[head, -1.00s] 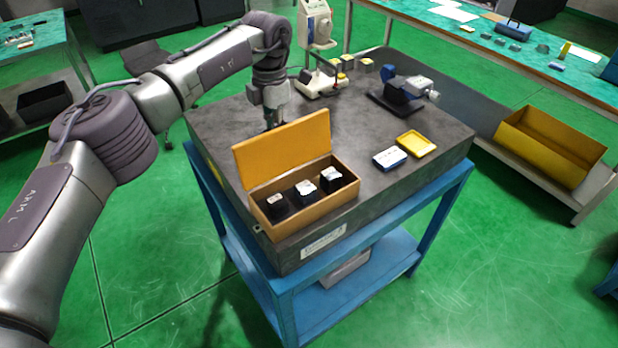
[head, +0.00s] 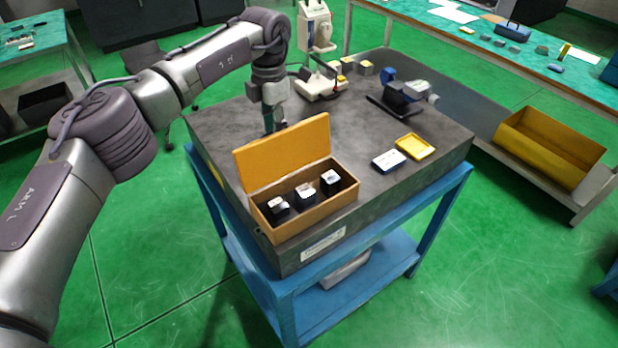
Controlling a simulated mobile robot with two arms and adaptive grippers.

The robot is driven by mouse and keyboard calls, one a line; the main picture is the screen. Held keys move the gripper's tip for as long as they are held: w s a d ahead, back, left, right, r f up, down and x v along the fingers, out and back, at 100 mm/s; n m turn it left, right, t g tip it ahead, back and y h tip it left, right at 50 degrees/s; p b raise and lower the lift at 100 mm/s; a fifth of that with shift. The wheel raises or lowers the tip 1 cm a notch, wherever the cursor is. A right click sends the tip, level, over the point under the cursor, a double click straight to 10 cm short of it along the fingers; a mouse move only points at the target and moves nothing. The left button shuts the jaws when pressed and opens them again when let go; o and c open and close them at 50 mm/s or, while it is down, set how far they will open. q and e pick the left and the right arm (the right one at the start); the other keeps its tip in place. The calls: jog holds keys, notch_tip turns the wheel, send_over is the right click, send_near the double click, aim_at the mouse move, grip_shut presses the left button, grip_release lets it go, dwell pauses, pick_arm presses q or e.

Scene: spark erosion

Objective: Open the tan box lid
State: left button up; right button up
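The tan box (head: 318,217) sits at the front left of the dark stone slab. Its lid (head: 283,153) stands raised, leaning back a little from upright along the box's rear edge. Inside the box are three dark blocks with pale tops (head: 304,191). My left gripper (head: 269,128) points down just behind the lid, near its upper left part. The fingertips are small and partly hidden by the lid, so I cannot tell whether they are open or shut, or whether they touch it. My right gripper is not in view.
The stone slab (head: 225,125) rests on a blue stand. A blue-and-white case (head: 389,159) and a yellow tray (head: 415,147) lie right of the box. The slab's middle is clear.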

pick_arm(q)
jog(key=shift+r+p, duration=1.6)
jog(key=shift+r, duration=1.1)
jog(key=shift+f, duration=0.15)
